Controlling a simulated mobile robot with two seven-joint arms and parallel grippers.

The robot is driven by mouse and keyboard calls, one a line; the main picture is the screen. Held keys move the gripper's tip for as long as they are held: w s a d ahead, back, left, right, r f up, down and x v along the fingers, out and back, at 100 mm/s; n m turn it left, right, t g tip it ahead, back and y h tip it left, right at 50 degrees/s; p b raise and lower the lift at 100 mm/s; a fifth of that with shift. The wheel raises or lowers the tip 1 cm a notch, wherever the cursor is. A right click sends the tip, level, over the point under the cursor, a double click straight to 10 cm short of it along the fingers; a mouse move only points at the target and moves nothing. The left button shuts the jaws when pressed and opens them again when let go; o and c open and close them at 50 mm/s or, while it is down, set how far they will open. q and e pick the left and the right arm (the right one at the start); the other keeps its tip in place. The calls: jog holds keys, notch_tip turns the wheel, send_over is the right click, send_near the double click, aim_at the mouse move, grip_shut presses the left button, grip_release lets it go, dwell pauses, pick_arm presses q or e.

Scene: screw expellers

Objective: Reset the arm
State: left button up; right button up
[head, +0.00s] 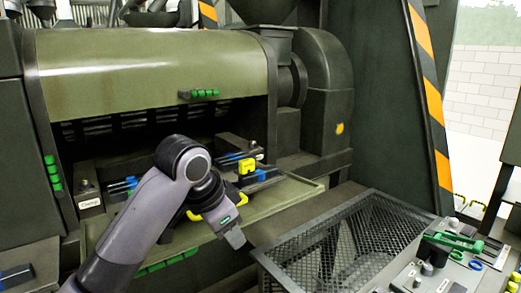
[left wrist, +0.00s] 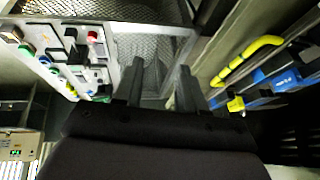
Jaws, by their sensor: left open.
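My left arm comes in from the lower left of the head view, bent at the elbow. My left gripper (head: 236,237) hangs in front of the machine's tray, left of the mesh basket. In the left wrist view, its two dark fingers (left wrist: 162,88) are spread apart with nothing between them. My right gripper is in neither view.
The green machine (head: 150,70) has an open bay and a front tray (head: 285,195) with blue and yellow parts. A black mesh basket (head: 340,240) stands to the right. A tool panel (head: 445,270) with green and blue items is at the lower right.

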pick_arm(q)
jog(key=s+a+f+n+t+h, duration=0.1)
jog(key=s+a+f+n, duration=0.1)
jog(key=f, duration=0.6)
jog(key=s+a+f+n+t, duration=0.1)
jog(key=s+f+n, duration=0.1)
jog(key=f, duration=0.7)
jog(key=s+a+f+n+t+h, duration=0.1)
jog(key=a+f+n, duration=0.1)
jog(key=f, duration=0.6)
jog(key=s+a+f+n+t+y, duration=0.1)
jog(key=s+a+f, duration=0.3)
jog(key=s, duration=0.5)
jog(key=s+a+f+n+t+y, duration=0.1)
jog(key=s+a+f+t, duration=0.1)
jog(key=s+a+f, duration=0.3)
jog(key=s, duration=0.4)
jog(key=shift+s+a+n+y, duration=0.3)
jog(key=shift+s+a+y, duration=0.1)
